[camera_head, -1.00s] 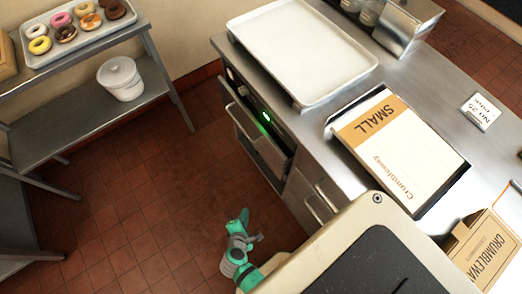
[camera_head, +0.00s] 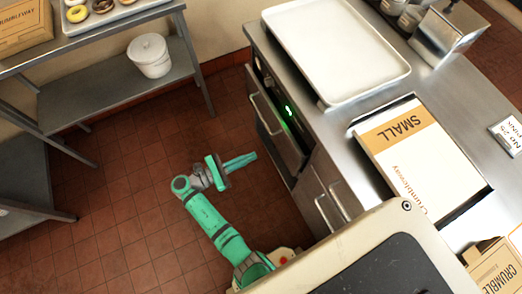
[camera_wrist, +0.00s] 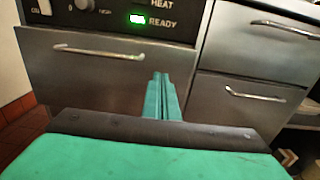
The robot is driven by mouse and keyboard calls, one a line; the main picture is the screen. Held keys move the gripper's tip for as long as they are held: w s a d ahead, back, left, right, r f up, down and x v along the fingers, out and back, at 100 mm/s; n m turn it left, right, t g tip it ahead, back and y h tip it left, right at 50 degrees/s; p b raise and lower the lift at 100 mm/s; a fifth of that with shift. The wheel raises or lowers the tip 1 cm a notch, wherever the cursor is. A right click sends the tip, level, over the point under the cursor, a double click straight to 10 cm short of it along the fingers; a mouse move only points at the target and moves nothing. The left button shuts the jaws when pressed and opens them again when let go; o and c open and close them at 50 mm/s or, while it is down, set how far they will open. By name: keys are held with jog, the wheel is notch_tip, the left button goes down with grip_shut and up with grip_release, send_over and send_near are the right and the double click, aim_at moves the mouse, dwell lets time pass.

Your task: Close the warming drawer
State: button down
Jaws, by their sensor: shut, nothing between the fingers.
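The warming drawer (camera_head: 276,133) is a steel drawer front with a bar handle, in the counter's left side. It seems to stand slightly out from the cabinet, with a dark gap along its top edge. In the wrist view its front (camera_wrist: 90,72) fills the left and middle, under a black panel with a green READY light (camera_wrist: 137,19). My gripper (camera_head: 255,156) is green, shut and empty, in front of the drawer and pointing at it. In the wrist view the closed fingertips (camera_wrist: 160,77) overlap the drawer front's right part. I cannot tell whether they touch it.
Steel drawers with handles (camera_wrist: 255,95) sit right of the warming drawer. The counter top bears a white tray (camera_head: 335,50) and a Crumbleway box (camera_head: 420,160). A shelf rack with a white pot (camera_head: 149,56) stands at the left. The tiled floor between is clear.

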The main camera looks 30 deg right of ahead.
send_near(287, 141)
jog(key=d, duration=0.5)
jog(key=shift+s+r, duration=0.1)
jog(key=shift+s, duration=0.15)
jog(key=shift+d, duration=0.75)
jog(key=shift+w, duration=0.1)
